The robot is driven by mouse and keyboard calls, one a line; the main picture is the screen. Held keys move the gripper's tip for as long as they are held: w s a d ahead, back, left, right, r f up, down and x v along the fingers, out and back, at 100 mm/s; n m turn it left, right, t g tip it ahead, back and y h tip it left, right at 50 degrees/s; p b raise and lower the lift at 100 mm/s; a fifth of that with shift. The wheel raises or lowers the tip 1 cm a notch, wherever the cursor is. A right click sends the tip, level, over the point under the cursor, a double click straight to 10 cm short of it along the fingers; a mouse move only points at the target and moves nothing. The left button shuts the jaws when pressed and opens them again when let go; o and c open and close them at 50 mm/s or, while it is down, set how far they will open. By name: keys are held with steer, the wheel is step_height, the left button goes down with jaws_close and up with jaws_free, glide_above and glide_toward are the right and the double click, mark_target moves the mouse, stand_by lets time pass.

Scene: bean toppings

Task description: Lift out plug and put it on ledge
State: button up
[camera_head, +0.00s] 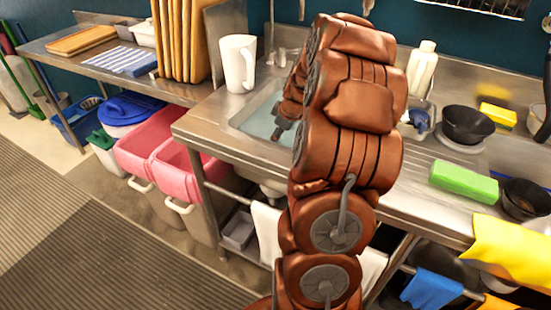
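The steel sink (240,117) is in the middle of the view, with pale blue-green water in its basin. My brown arm stands in front of it and hides its right part. My gripper (280,128) shows as a small dark shape low over the basin, mostly behind my arm. I cannot tell whether its fingers are open or shut, or whether it touches anything. The plug is not visible. A steel ledge (268,72) runs behind the sink.
A white jug (238,63) stands at the sink's back left. Right of my arm are a white bottle (422,68), a black bowl (467,124) and a green block (464,182) on the drainer. Pink bins (158,139) stand below left. The mat floor at left is clear.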

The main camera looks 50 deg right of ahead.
steer(key=shift+p+x, duration=0.75)
steer(key=shift+x, duration=2.5)
steer(key=shift+s, duration=0.1)
jaws_close()
